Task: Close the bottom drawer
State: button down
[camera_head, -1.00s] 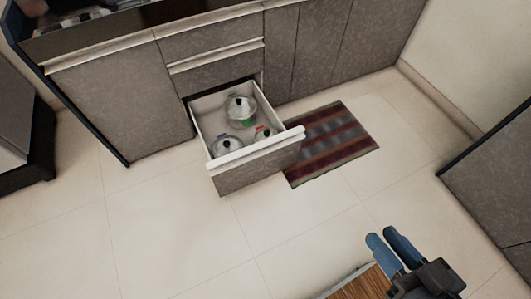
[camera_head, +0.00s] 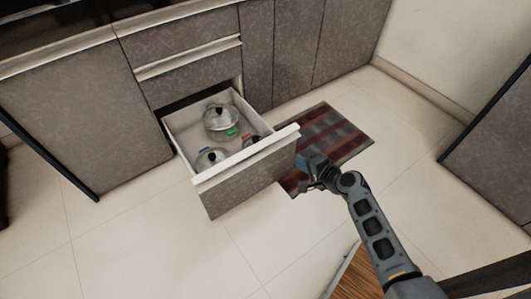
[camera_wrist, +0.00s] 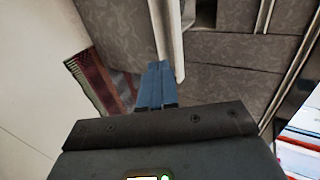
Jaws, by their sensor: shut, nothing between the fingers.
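The bottom drawer (camera_head: 250,175) is pulled out of the grey cabinet, with its white top edge facing me. It holds several glass-lidded pots (camera_head: 221,118). My gripper (camera_head: 306,158) is at the right end of the drawer front, over the striped mat. In the wrist view my gripper's blue fingers (camera_wrist: 156,72) are together and empty, close beside the drawer's pale edge (camera_wrist: 166,40). I cannot tell whether they touch it.
A striped red and grey mat (camera_head: 335,137) lies on the floor right of the drawer. Closed drawers (camera_head: 190,75) are above it. Another cabinet (camera_head: 495,150) stands at the right. The tiled floor in front of the drawer (camera_head: 150,240) is clear.

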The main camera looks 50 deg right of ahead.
jog(key=w+r+b+x, duration=0.1)
jog(key=b+x, duration=0.2)
jog(key=x, duration=1.1)
jog(key=shift+r+b, duration=0.35)
jog(key=shift+r, duration=0.05)
jog(key=shift+d, duration=0.15)
